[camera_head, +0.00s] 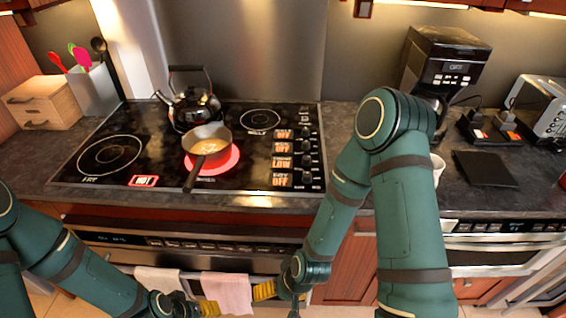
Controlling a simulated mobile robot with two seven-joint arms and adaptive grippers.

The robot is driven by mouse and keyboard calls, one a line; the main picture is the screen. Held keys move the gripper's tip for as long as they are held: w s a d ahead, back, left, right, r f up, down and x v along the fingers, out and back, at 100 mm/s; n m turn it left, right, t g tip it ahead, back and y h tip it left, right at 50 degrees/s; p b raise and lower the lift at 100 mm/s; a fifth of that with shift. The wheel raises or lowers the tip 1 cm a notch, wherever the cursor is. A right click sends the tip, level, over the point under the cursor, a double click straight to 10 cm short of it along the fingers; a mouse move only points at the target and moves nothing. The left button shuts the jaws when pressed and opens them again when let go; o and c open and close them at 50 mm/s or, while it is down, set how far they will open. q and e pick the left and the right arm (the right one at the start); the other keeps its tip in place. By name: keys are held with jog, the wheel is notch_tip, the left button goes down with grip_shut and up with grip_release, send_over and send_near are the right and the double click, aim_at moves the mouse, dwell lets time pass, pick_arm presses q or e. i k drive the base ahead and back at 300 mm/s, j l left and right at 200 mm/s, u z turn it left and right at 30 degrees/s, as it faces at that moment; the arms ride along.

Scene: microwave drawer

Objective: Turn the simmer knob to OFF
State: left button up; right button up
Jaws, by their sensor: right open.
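The cooktop (253,160) has a column of dark knobs along its right side, each beside an orange-lit label. The knob beside the label reading LOW (306,161) is third from the back; the other labels appear to read OFF. No simmer name is legible. A pan (209,136) with food sits on a glowing red burner (220,166). My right gripper (264,291) is low in front of the oven front, well below the knobs, open and touching no knob. My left gripper (209,308) is at the bottom edge, partly cut off; its jaws are unclear.
A kettle (194,106) stands behind the pan. The pan handle points toward the front edge. Towels (228,292) hang at the oven front. A coffee maker (440,62), toaster (540,105) and dark pad (485,168) are on the right counter. My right arm passes over the counter right of the knobs.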

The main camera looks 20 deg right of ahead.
aim_at(306, 161)
jog(key=z, duration=0.85)
jog(key=l, duration=0.1)
